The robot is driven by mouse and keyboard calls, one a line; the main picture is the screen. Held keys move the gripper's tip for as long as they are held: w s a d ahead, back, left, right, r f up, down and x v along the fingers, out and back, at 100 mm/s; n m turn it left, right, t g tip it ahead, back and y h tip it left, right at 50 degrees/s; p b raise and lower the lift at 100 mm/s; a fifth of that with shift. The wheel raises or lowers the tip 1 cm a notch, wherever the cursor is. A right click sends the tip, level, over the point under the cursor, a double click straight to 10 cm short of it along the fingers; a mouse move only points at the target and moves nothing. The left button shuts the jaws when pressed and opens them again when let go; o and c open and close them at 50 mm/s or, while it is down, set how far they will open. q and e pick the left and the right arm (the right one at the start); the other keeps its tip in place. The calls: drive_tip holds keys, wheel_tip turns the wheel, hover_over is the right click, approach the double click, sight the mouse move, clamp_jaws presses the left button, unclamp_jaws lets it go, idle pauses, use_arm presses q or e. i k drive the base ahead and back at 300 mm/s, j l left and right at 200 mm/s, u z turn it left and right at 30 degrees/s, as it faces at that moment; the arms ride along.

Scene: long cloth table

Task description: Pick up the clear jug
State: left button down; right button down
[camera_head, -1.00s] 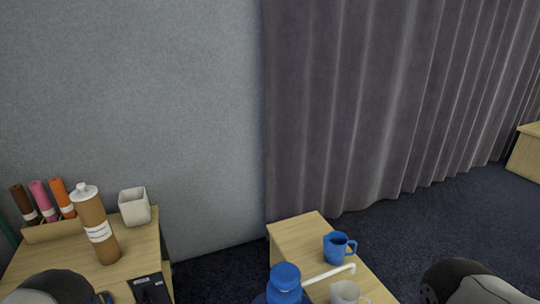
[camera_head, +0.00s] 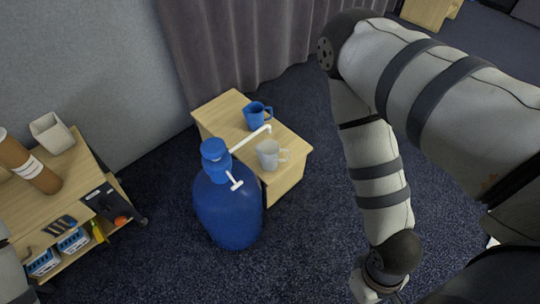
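The clear jug (camera_head: 268,154), pale and translucent with a handle on its right, stands upright on a small wooden table (camera_head: 220,110). A blue jug (camera_head: 257,115) stands behind it on the same table. My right arm reaches down to the right of the table, apart from both jugs. Its wrist runs to the bottom edge, and the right gripper's fingers are out of view. A sliver of my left arm shows at the lower left edge; the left gripper is out of view.
A big blue water bottle (camera_head: 228,212) with a pump stands on the floor in front of the table; its white spout reaches near the jugs. A wooden cart (camera_head: 75,185) at left bears a brown bottle (camera_head: 36,174) and a white pot (camera_head: 52,133).

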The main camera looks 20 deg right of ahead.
sight(268, 163)
drive_tip(key=i+l, duration=0.1)
drive_tip(key=l, duration=1.1)
drive_tip(key=l+u, duration=0.15)
drive_tip(key=l, duration=1.1)
drive_tip(key=i, duration=0.05)
